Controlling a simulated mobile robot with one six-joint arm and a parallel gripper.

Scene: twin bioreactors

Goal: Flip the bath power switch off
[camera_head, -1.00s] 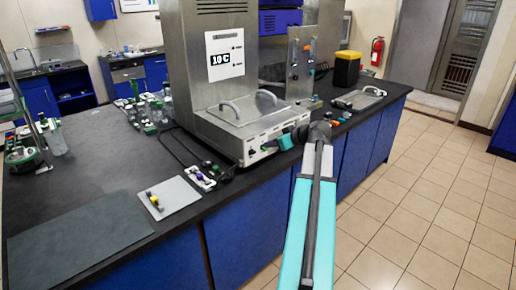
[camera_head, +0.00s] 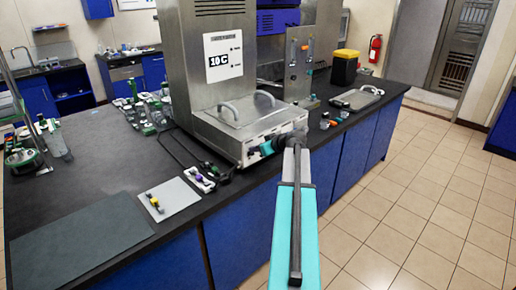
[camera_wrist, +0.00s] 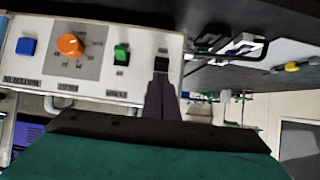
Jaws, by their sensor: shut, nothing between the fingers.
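The bath (camera_head: 240,112) is a steel unit with a lidded top and a white front control panel (camera_wrist: 100,90). In the wrist view the panel appears upside down, with a blue button (camera_wrist: 26,46), an orange knob (camera_wrist: 70,45), a green switch (camera_wrist: 121,54) and a small black switch-like part (camera_wrist: 161,65). The labels are too blurred to tell which is the power switch. My gripper (camera_wrist: 162,84) is shut and empty, its tips right at the black part; I cannot tell if they touch. In the head view my gripper (camera_head: 266,149) is at the panel, its fingertips unclear.
A tall steel cabinet (camera_head: 200,50) marked 10 C stands behind the bath. Cables and a small connector block (camera_head: 198,178) lie left of the panel. A grey plate (camera_head: 172,200) lies on the dark bench. The tiled floor (camera_head: 420,200) at right is open.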

